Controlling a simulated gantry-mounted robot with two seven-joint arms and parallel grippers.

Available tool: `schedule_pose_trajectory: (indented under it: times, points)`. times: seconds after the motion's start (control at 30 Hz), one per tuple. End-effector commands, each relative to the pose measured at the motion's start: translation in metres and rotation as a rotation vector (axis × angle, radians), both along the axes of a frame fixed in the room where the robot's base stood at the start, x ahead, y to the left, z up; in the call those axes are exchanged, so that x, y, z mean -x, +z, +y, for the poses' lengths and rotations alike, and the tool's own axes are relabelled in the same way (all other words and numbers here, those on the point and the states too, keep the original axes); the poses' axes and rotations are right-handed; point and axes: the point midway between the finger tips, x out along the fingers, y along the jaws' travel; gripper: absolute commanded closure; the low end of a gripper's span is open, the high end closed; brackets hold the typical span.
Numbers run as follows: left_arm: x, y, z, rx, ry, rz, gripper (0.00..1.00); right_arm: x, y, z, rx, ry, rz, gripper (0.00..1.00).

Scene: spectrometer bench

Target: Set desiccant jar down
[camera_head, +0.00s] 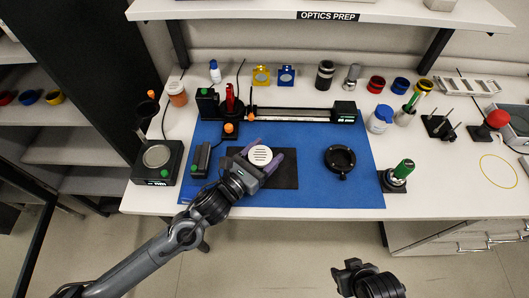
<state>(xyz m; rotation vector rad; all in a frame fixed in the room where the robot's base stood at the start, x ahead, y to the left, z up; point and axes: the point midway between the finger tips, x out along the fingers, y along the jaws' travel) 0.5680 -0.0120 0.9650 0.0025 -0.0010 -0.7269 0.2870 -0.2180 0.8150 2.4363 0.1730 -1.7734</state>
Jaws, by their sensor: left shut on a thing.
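The desiccant jar (260,153), seen from above as a round white slotted lid, is between the fingers of my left gripper (262,158). The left gripper is shut on it, over the dark rectangular pad (286,182) on the blue mat (335,193). The jar's body is hidden under its lid, so I cannot tell whether it touches the pad. My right gripper (349,270) is empty-looking, off the front edge of the bench; its finger opening is not clear.
A black ring mount (340,175) stands right of the pad. A rail (292,114) runs behind it. Mat between pad and ring is clear.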

Motion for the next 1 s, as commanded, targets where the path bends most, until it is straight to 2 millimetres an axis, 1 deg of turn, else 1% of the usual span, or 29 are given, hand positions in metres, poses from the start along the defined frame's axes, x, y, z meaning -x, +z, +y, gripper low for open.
schedule_pose_trajectory:
  times: [0.17,0.2,0.3,0.4,0.77,0.87,1.0]
  points:
    - [0.000,-0.004,0.000,0.001,0.000,-0.001,0.71,0.000,-0.004,0.000,0.000,0.000,0.000,0.57]
    - [0.000,-0.004,0.000,0.001,0.000,-0.001,0.30,0.000,-0.004,0.000,0.000,0.000,0.000,0.57]
    - [0.000,-0.003,0.000,0.001,0.000,-0.001,0.15,0.000,-0.003,0.000,0.001,0.001,0.000,0.57]
    - [0.000,-0.004,0.000,0.000,0.000,0.000,0.02,0.000,-0.003,-0.001,0.001,0.001,0.001,0.57]
    - [0.003,-0.004,0.003,-0.002,0.000,0.001,0.02,0.000,-0.003,-0.001,0.004,0.002,0.000,0.57]
    - [0.009,-0.005,0.009,-0.001,0.000,0.001,0.02,0.000,-0.002,-0.001,0.004,0.002,0.000,0.57]
    - [0.025,-0.004,0.023,-0.003,0.000,0.002,0.02,0.000,0.000,-0.001,0.004,0.002,0.000,0.57]
